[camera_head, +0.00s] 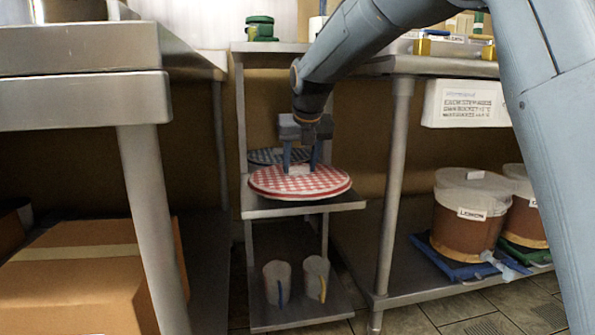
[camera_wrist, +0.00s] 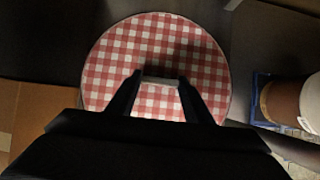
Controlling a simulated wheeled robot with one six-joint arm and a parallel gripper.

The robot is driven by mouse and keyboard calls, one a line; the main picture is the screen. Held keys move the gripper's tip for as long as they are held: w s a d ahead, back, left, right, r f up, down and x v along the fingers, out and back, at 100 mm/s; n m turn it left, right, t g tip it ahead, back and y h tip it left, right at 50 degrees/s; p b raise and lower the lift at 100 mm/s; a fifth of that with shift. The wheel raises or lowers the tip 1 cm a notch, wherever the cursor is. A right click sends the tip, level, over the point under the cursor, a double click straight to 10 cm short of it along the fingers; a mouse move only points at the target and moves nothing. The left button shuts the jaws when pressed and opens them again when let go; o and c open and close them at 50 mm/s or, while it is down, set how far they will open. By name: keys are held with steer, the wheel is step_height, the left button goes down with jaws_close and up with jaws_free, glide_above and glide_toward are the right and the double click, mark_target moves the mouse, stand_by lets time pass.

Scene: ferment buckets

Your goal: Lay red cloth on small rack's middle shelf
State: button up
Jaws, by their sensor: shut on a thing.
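The red cloth (camera_head: 300,182) is a round red-and-white checked piece in the head view, level with the middle shelf (camera_head: 290,208) of the small rack. It lies on or just above that shelf; I cannot tell whether it touches. My gripper (camera_head: 301,168) points down over its middle and is shut on a pale tab at its centre. In the wrist view the cloth (camera_wrist: 155,60) fills the middle, with my gripper (camera_wrist: 160,82) at the tab. A dark blue checked round cloth (camera_head: 272,156) shows behind the red one, partly hidden.
Two white mugs (camera_head: 277,283) stand on the rack's lower shelf. A green item (camera_head: 260,28) sits on its top shelf. A steel table (camera_head: 140,110) stands at left above a cardboard box (camera_head: 85,280). A lidded bucket (camera_head: 466,215) stands on the lower shelf at right.

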mark_target(297, 167)
steer(key=shift+w+a+f+b, duration=0.15)
steer(key=shift+w+a+b, duration=0.1)
steer(key=shift+w, duration=0.5)
steer(key=shift+w+a+f+b, duration=0.1)
steer(key=shift+w+a+b, duration=0.15)
steer(key=shift+w, duration=0.45)
steer(key=shift+s+f+p, duration=0.1)
steer(key=shift+f+p, duration=0.2)
steer(key=shift+p, duration=0.4)
steer(key=shift+f, duration=0.25)
steer(key=shift+f+p, duration=0.35)
steer(key=shift+f, duration=0.25)
steer(key=o, duration=1.1)
steer(key=shift+o, duration=0.2)
steer(key=shift+r, duration=0.1)
steer(key=shift+r+b, duration=0.25)
steer(key=shift+b, duration=0.05)
steer(key=p+v, duration=0.1)
steer(key=v, duration=0.7)
